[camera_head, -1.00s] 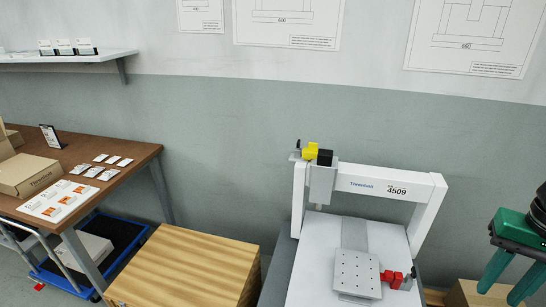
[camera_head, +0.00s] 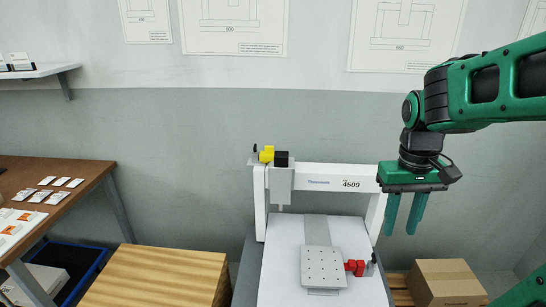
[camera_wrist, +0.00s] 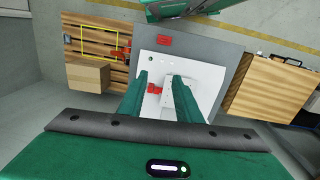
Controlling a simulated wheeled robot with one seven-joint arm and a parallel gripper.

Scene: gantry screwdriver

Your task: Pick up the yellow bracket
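A small yellow bracket (camera_head: 266,153) sits at the top left of the white gantry (camera_head: 325,177), beside a black block (camera_head: 281,158). My gripper (camera_head: 401,231) hangs fingers down near the gantry's right post, well right of the bracket and apart from it. Its two fingers are spread with nothing between them. In the wrist view the gripper (camera_wrist: 160,75) is also open, with the white machine bed (camera_wrist: 204,73) beneath. I cannot make out the bracket in the wrist view.
A holed metal plate (camera_head: 323,265) and a red clamp (camera_head: 354,267) are on the bed. A wooden crate (camera_head: 160,277) stands left of it, and a cardboard box (camera_head: 447,283) lies to the right. The wall is behind the gantry.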

